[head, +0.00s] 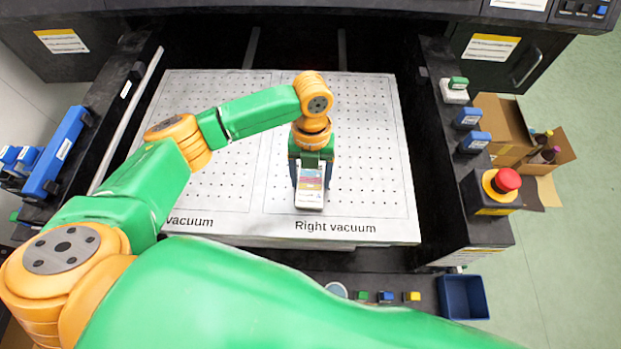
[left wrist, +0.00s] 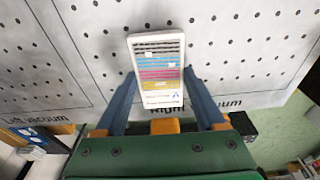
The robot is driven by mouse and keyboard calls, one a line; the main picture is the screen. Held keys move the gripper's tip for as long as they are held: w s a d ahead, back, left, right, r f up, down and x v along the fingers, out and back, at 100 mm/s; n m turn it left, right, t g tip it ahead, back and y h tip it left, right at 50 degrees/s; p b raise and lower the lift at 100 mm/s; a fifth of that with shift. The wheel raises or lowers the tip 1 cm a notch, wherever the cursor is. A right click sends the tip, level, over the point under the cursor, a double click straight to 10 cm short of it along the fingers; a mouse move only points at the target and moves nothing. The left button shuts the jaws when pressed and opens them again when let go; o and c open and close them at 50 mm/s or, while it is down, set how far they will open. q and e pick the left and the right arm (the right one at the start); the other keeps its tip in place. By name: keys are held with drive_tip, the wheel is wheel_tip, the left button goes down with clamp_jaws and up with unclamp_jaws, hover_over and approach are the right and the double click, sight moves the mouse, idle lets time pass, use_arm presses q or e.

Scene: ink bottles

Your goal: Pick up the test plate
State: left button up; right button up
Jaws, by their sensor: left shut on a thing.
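The test plate (head: 309,192) is a small white plate with coloured stripes. It is at the right half of the perforated vacuum table (head: 388,150), above the "Right vacuum" label. My left gripper (head: 311,180) is shut on the plate. In the left wrist view the plate (left wrist: 158,70) sits between the two blue-grey fingers of the left gripper (left wrist: 165,95). Whether the plate touches the table or hangs just above it I cannot tell. My right gripper is not in view.
A red emergency button (head: 507,180) stands on the right rail. A blue bin (head: 463,297) and small coloured buttons (head: 386,296) are on the front edge. Cardboard boxes with bottles (head: 545,150) stand on the floor at right. The table's left half is largely bare.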

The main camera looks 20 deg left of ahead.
use_arm(q)
drive_tip(key=w+d+r+b, duration=0.2)
drive_tip(key=w+d+r, duration=0.1)
drive_tip(key=d+r, duration=0.9)
drive_tip(key=shift+w+d+r+b, duration=0.15)
drive_tip(key=shift+w+d+b, duration=0.25)
drive_tip(key=shift+d, duration=0.35)
